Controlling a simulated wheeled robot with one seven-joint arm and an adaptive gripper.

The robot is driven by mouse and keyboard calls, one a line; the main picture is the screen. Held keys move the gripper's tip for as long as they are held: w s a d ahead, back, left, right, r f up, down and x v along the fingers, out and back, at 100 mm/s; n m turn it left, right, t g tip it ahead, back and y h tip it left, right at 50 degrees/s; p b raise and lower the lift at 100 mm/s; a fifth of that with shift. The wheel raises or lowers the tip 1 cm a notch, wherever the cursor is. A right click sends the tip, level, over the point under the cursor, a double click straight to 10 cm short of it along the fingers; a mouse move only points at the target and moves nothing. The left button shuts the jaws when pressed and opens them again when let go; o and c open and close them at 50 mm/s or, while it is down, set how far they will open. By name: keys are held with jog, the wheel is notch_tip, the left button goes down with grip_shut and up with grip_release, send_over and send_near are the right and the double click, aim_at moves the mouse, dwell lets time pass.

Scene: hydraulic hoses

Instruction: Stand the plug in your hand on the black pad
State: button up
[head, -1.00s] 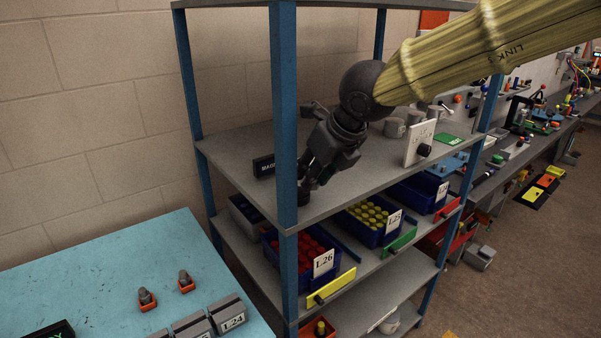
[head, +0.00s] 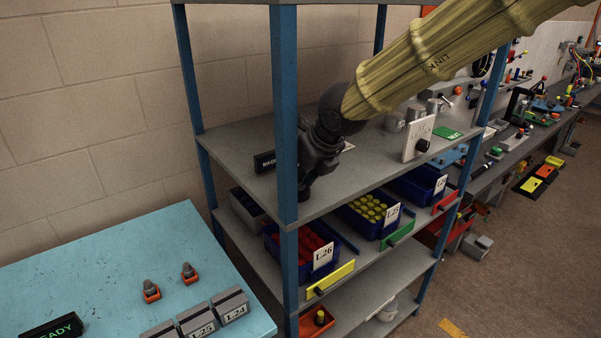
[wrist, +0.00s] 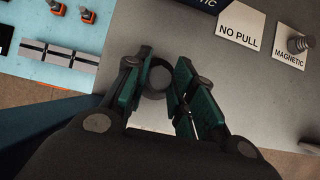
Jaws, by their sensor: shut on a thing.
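My gripper (head: 304,187) is low over the front left of the grey upper shelf (head: 364,180), partly behind the blue post. In the wrist view, my gripper (wrist: 163,68) has its teal-padded fingers closed around a dark round plug (wrist: 154,79), seen nearly end-on. The plug's lower end is hidden, so I cannot tell whether it touches anything. I cannot make out a black pad for certain. A black sign lettered "MAG…" (head: 264,162) stands on the shelf to the left; it also shows at the top of the wrist view (wrist: 203,4).
A blue post (head: 286,120) is close to my gripper. A teal table (head: 110,265) stands left; bins (head: 318,250) fill the shelf below.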

jog(key=shift+d, duration=0.1)
jog(key=shift+f, duration=0.1)
jog(key=o, duration=1)
jog(key=shift+o, duration=0.2)
jog(key=shift+r, duration=0.2)
jog(key=b+v, duration=0.2)
jog(key=v, duration=1)
jog(key=shift+f, duration=0.1)
